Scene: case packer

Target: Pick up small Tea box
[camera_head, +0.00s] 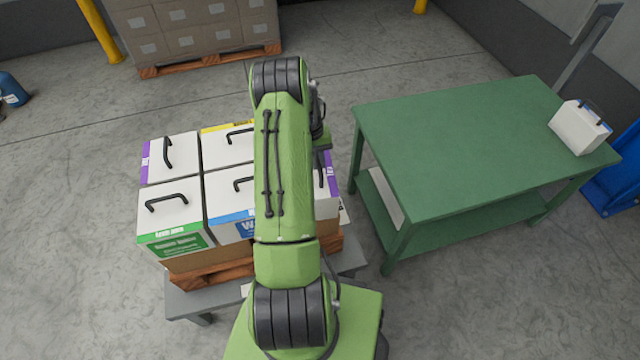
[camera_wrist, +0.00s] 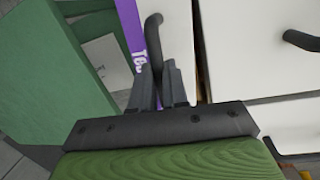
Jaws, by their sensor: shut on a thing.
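The Tea box (camera_wrist: 181,28) has a white top, a purple side with white lettering that is partly hidden, and a black bar handle (camera_wrist: 153,35). In the wrist view my gripper (camera_wrist: 160,82) is shut on this handle, with one finger on each side of it. In the head view a purple-edged white box (camera_head: 332,183) shows at the right of the group, largely covered by my green arm. My gripper is mostly hidden there behind the arm. I cannot tell whether the box is raised off its support.
Several white handled boxes, one with a green label (camera_head: 172,210), stand close beside it on a wooden pallet (camera_head: 215,272). A green table (camera_head: 450,150) stands to the right, mostly clear, with a small white box (camera_head: 578,128) at its far right. Stacked cartons (camera_head: 205,30) stand behind.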

